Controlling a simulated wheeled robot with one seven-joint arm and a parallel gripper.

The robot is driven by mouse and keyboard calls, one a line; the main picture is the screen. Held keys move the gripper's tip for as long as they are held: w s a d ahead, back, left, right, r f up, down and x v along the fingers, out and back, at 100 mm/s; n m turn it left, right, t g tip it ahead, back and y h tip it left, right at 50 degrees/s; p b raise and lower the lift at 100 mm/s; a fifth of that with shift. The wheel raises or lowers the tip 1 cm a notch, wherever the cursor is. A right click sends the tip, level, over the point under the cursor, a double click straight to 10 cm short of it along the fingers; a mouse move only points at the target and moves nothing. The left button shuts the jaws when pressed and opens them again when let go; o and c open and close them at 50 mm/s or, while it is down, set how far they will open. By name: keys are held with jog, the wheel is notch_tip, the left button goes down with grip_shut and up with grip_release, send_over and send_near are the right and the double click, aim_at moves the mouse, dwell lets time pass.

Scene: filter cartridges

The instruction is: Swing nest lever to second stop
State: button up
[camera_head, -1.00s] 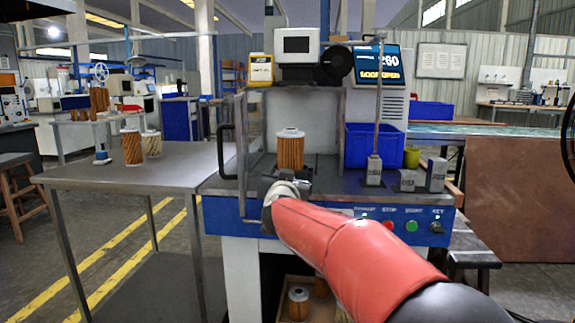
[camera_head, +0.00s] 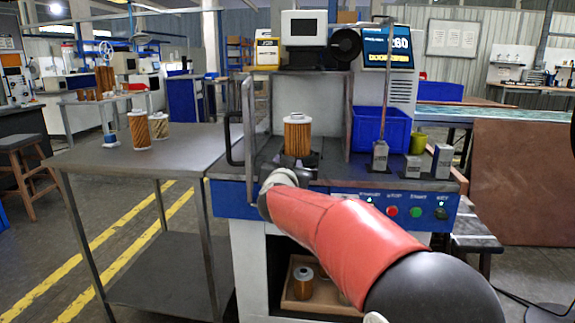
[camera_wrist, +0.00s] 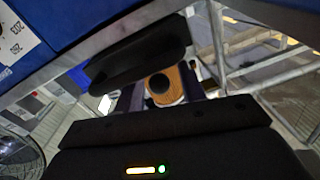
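A filter cartridge (camera_head: 297,135) with an orange pleated body and pale cap stands upright on the dark nest (camera_head: 312,163) of the blue and grey station. My gripper is at the front of the nest, mostly hidden behind my pale wrist and red arm in the head view. In the wrist view, a dark rounded bar (camera_wrist: 140,55), perhaps one of my fingers, lies above my dark gripper body. An orange round end with a black centre (camera_wrist: 160,88), likely the cartridge, shows between them. I cannot make out the nest lever clearly, nor whether the gripper holds it.
An upright metal frame (camera_head: 249,130) stands left of the nest. A thin rod on a grey block (camera_head: 380,157), a blue bin (camera_head: 375,138) and small metal blocks (camera_head: 441,160) stand to the right. A mostly clear grey table (camera_head: 110,160) adjoins on the left, with two cartridges at its back.

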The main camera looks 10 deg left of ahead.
jog(key=s+d, duration=0.1)
jog(key=s, duration=0.6)
jog(key=shift+s+b, duration=0.35)
jog(key=shift+s, duration=0.05)
jog(key=shift+d, duration=0.1)
jog(key=shift+c, duration=0.3)
